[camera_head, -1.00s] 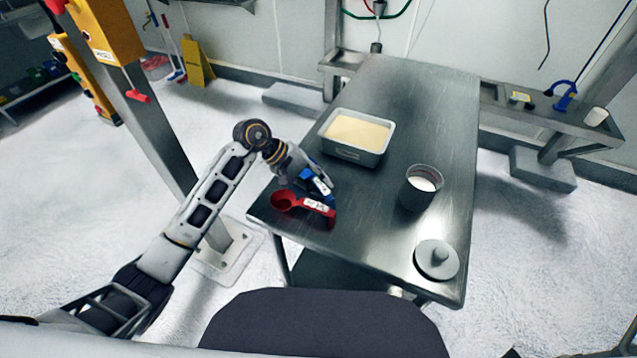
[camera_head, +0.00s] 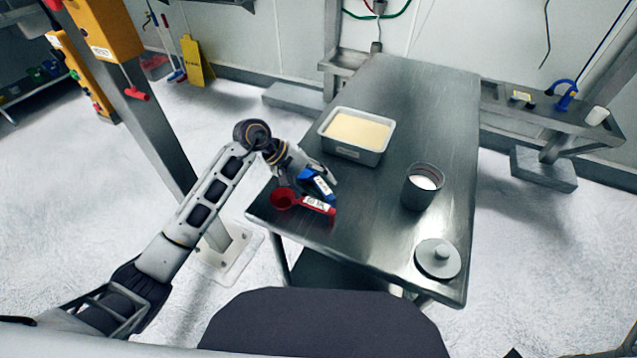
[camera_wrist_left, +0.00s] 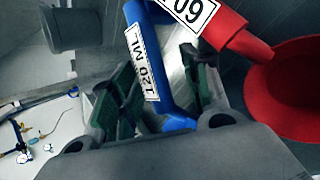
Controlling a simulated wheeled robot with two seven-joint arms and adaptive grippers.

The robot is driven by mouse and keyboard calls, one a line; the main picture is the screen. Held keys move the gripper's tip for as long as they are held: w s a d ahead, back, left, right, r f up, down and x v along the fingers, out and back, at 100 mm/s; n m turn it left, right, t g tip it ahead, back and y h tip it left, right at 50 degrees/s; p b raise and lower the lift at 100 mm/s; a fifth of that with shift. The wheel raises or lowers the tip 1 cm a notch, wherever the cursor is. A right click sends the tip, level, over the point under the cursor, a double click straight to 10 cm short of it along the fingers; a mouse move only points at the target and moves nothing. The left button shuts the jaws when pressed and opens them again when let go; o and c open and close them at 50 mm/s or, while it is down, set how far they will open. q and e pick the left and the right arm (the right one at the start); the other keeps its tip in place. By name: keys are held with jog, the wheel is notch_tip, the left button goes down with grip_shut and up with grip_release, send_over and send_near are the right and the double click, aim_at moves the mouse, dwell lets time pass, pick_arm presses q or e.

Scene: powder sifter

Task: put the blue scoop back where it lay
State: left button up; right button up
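The blue scoop (camera_head: 322,188) is at the near left corner of the steel table (camera_head: 420,110), its handle beside the red scoop (camera_head: 283,200). My left gripper (camera_head: 318,178) is over the blue scoop. In the left wrist view the blue handle (camera_wrist_left: 133,35), labelled 120 ML, runs between the green finger pads. The pads stand apart with a gap beside the handle, so the gripper looks open around it. The red scoop's bowl (camera_wrist_left: 290,90) is to the right there. The blue scoop's bowl is mostly hidden. My right gripper is not in view.
A metal tray of pale powder (camera_head: 345,153) stands behind the scoops. A grey cup with white contents (camera_head: 420,192) and a round lid with a knob (camera_head: 425,268) are on the right. The table's middle is clear. A grey post (camera_head: 160,140) stands left of the table.

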pick_arm(q)
jog(key=shift+a+r, duration=0.15)
jog(key=shift+v, duration=1)
jog(key=v, duration=0.9)
jog(key=shift+a+r, duration=0.2)
jog(key=shift+r, duration=0.05)
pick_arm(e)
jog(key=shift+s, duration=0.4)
